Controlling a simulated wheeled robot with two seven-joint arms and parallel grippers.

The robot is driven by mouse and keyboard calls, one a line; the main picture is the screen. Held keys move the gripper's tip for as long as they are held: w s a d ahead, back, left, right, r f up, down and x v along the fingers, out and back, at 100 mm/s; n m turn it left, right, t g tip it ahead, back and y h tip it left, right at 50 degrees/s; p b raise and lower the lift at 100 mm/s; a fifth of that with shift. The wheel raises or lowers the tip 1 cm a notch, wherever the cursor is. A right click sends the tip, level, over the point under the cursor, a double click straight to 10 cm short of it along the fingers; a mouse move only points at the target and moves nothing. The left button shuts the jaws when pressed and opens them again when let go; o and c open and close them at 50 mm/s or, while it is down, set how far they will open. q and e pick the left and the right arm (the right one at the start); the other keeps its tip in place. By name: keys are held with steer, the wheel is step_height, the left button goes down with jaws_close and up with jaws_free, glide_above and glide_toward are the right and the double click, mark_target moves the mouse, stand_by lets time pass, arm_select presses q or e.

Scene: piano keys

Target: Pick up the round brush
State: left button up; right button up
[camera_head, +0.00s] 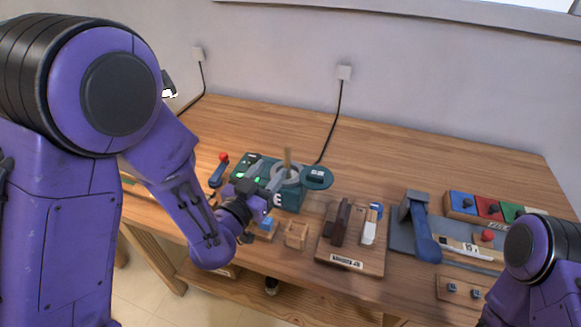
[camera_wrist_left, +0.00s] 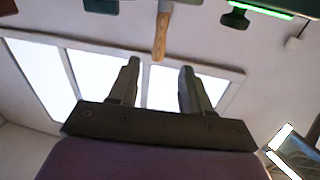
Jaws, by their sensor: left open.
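A light wooden handle (camera_head: 287,159), which looks like the round brush's, stands upright in a grey round holder (camera_head: 291,174) on a teal unit (camera_head: 289,198). Its lower part is hidden in the holder. My left gripper (camera_head: 266,180) is open just left of and in front of the holder, its fingers pointing toward it. In the left wrist view, the wooden handle (camera_wrist_left: 161,35) shows beyond the open fingertips (camera_wrist_left: 160,68), lined up with the gap between them and apart from both. My right arm shows at the lower right, but its gripper is out of view.
A small wooden box (camera_head: 296,234) stands in front of the teal unit. Right of it is a wooden board (camera_head: 345,262) with a dark block and a white piece. A blue lever device (camera_head: 421,232) and coloured blocks (camera_head: 488,207) are farther right. The back of the table is clear.

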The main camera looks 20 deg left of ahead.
mark_target(285, 153)
arm_select(q)
steer(key=w+b, duration=0.1)
steer(key=w, duration=0.2)
steer(key=shift+w+d+b, duration=0.2)
steer(key=shift+b, duration=0.15)
steer(key=w, duration=0.1)
steer(key=w+d+p, duration=0.1)
steer(key=w, duration=0.1)
steer(key=w+p, duration=0.1)
steer(key=w, duration=0.1)
steer(key=shift+w+d+r, duration=0.2)
steer(key=shift+d, duration=0.05)
steer(key=shift+w, duration=0.1)
jaws_close()
arm_select(e)
steer(key=shift+w+f, duration=0.1)
steer(key=shift+f, duration=0.75)
